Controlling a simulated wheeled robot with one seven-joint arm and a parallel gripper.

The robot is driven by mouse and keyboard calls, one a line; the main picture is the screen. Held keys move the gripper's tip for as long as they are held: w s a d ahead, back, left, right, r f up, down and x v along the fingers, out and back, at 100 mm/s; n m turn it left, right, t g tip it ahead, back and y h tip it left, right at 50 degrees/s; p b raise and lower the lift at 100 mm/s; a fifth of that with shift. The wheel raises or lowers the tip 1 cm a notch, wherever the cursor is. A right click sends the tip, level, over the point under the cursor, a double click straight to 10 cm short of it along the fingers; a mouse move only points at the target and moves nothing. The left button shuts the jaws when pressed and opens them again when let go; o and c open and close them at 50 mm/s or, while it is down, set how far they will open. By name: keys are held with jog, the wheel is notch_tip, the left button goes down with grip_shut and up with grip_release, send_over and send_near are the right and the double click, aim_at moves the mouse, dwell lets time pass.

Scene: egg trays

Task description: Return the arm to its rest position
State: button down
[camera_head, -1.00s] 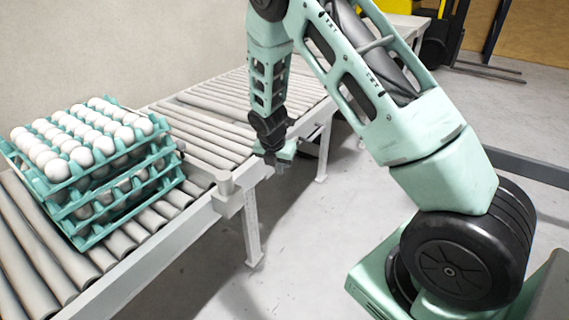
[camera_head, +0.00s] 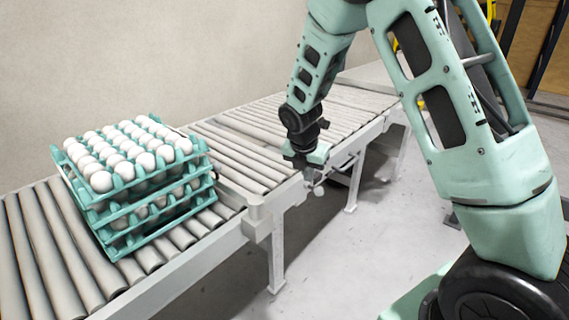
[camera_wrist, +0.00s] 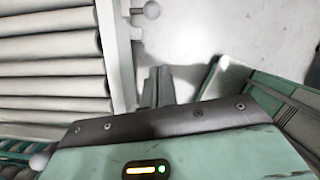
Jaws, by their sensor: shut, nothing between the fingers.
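My arm hangs over the conveyor's front edge, with my gripper (camera_head: 316,186) pointing down at its end. In the wrist view my gripper's two dark fingers (camera_wrist: 157,85) are together with nothing between them. The stacked teal egg trays (camera_head: 118,213), holding white eggs (camera_head: 126,150), stand on the roller conveyor (camera_head: 72,250) to the left, well apart from my gripper. A teal tray edge (camera_wrist: 14,156) and one white egg (camera_wrist: 39,160) show at the lower left of the wrist view.
The conveyor's pale side rail (camera_head: 225,246) runs close beside my gripper. Its rollers (camera_wrist: 50,80) fill the wrist view's left side. A small round grey thing (camera_wrist: 152,10) shows at the top there; I cannot tell what it is. Grey floor (camera_head: 335,265) lies open to the right.

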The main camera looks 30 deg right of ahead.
jog(key=s+a+r+m+y+p, duration=0.1)
jog(key=s+a+r+m, duration=0.15)
jog(key=a, duration=0.35)
jog(key=s+a+r+m+y, duration=0.1)
jog(key=s+a+r+m, duration=0.15)
jog(key=a, duration=0.35)
jog(key=s+a+r+m, duration=0.2)
jog(key=s+a+m, duration=0.2)
jog(key=s, duration=0.4)
jog(key=s+a+r+m+g+y+p, duration=0.1)
jog(key=s+a+r+m, duration=0.2)
jog(key=s, duration=0.6)
jog(key=s+a+r+m+p, duration=0.1)
jog(key=s+a+r+m, duration=0.2)
jog(key=s+a, duration=0.3)
jog(key=s+m, duration=0.1)
jog(key=s, duration=0.2)
jog(key=shift+m+g+y, duration=0.3)
jog(key=shift+g, duration=0.1)
jog(key=shift+w+a, duration=0.1)
jog(key=shift+a, duration=0.05)
